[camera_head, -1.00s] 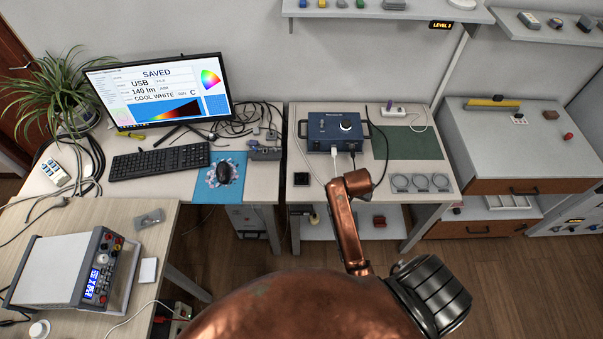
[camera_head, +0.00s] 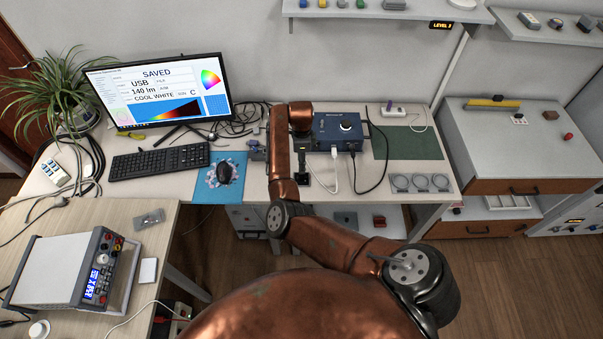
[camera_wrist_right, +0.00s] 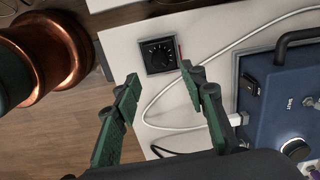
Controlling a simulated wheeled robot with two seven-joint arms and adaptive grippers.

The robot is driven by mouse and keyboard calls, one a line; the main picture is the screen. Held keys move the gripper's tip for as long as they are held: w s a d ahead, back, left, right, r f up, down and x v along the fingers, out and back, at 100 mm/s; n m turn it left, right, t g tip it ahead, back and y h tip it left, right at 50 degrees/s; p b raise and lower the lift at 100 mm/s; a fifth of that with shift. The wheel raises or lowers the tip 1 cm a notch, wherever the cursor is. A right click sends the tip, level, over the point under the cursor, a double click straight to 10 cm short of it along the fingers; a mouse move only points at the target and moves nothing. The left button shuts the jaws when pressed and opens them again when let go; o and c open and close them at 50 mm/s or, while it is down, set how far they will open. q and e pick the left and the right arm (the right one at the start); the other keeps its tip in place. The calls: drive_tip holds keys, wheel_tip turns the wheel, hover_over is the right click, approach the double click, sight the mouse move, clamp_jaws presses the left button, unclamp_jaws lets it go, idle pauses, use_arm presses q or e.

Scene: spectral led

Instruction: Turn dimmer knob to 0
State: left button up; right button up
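The fingers appear apart from the dial. In the head view the right gripper (camera_head: 302,160) is left of the blue box. My left gripper is not in view.
A blue box (camera_wrist_right: 278,105) with a handle stands right of the gripper; it also shows in the head view (camera_head: 330,122). A white cable (camera_wrist_right: 148,110) curves across the tabletop near the fingers. A green mat (camera_head: 410,143) and several grey rings lie farther right.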

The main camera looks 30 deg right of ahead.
sight(302, 176)
wheel_tip(302, 176, down, 7)
drive_tip(key=shift+f+b, duration=0.2)
drive_tip(key=shift+b, duration=0.1)
drive_tip(key=shift+c, duration=0.6)
clamp_jaws()
